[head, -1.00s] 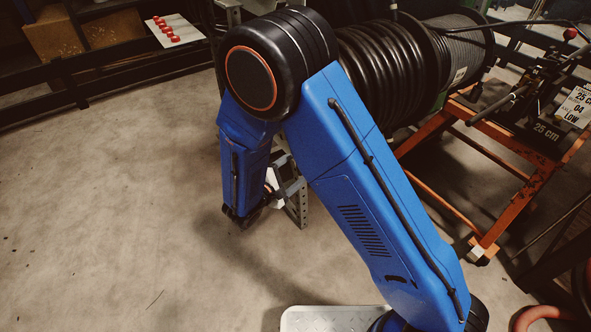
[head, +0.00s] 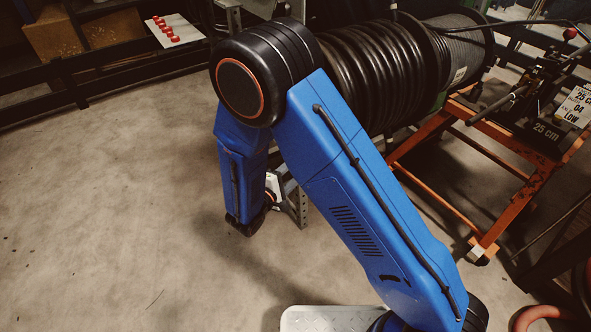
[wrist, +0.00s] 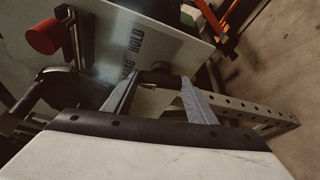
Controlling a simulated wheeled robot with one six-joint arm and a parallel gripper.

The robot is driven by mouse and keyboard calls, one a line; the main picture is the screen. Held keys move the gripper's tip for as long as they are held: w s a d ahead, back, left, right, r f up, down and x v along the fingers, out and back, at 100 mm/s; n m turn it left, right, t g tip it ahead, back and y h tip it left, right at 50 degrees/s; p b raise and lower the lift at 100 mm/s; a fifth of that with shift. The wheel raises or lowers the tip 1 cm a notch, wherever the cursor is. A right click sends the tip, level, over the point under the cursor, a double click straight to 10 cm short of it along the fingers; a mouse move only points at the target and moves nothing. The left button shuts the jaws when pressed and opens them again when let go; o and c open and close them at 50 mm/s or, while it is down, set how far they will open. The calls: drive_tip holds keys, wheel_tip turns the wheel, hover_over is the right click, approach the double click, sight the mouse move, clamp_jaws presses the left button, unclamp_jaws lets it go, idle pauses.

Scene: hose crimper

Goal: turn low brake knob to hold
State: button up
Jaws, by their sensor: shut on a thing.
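In the wrist view, my gripper (wrist: 160,82) has its two grey fingers on either side of a dark knob (wrist: 158,77) and is shut on it. The fingers cover the knob's sides, and its pointer is too dark to read. In the head view my blue arm hides the knob and most of the gripper.
A red round knob (wrist: 43,36) on a dark lever stands at the wrist view's upper left. A perforated metal post (wrist: 262,116) is on the right. In the head view, a black hose reel (head: 375,75) and an orange cart (head: 510,215) stand right; the left floor is clear.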

drive_tip(key=shift+f+m+t+h, duration=0.1)
drive_tip(key=shift+m+t+h, duration=0.3)
drive_tip(key=shift+m, duration=1)
drive_tip(key=shift+f+m+t+h, duration=0.15)
drive_tip(key=shift+m+t+h, duration=0.25)
drive_tip(key=shift+m, duration=1)
drive_tip(key=shift+f+m+t+h, duration=0.1)
drive_tip(key=shift+m+t+h, duration=0.25)
drive_tip(key=shift+m, duration=1.05)
drive_tip(key=o, duration=1.1)
drive_tip(key=shift+c, duration=0.2)
drive_tip(key=v, duration=1.7)
drive_tip(key=shift+a, duration=0.2)
drive_tip(key=shift+s+f, duration=0.1)
